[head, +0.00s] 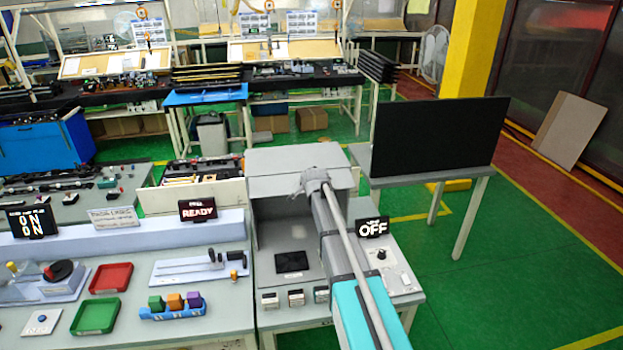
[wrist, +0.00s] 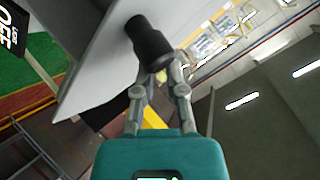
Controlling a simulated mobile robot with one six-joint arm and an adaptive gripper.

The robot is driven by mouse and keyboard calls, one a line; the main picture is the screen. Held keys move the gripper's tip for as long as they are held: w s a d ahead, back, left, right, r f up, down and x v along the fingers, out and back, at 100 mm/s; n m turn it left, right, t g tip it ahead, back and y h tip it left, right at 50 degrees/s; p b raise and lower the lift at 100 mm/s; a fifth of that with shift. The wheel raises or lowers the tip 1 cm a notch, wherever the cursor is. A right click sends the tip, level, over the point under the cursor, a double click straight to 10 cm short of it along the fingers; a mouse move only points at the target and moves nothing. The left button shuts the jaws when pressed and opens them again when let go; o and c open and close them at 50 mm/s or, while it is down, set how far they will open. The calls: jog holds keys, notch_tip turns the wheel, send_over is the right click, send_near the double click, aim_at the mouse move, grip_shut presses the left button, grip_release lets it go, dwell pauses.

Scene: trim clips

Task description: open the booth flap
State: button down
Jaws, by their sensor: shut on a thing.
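The grey booth (head: 268,225) stands on the right bench, and its front lies open to view, with a dark pad (head: 291,261) inside. A grey panel, which looks like the flap (head: 270,170), is at the booth's top and appears raised. My gripper (head: 315,180) is at this panel's edge in the head view. In the wrist view, my gripper (wrist: 160,68) is shut on a black round handle (wrist: 148,38) that sticks out from the pale flap (wrist: 92,70). My arm hides part of the booth's right side.
An "OFF" sign (head: 373,227) and a panel with a knob (head: 381,254) stand right of the booth. A "READY" sign (head: 198,209), green tray (head: 96,315) and red tray (head: 111,278) are on the left bench. A black screen (head: 440,135) stands behind right. Green floor (head: 520,270) is clear at right.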

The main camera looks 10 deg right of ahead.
jog(key=shift+w+a+r, duration=0.2)
jog(key=shift+a+r, duration=0.15)
jog(key=shift+a, duration=0.15)
jog(key=c, duration=1.2)
grip_release()
jog(key=shift+a+f, duration=0.15)
jog(key=shift+o, duration=1)
jog(key=shift+a+f, duration=0.1)
jog(key=shift+a, duration=0.3)
jog(key=o, duration=0.6)
jog(key=shift+d, duration=0.5)
jog(key=shift+a, duration=0.2)
jog(key=shift+d, duration=0.1)
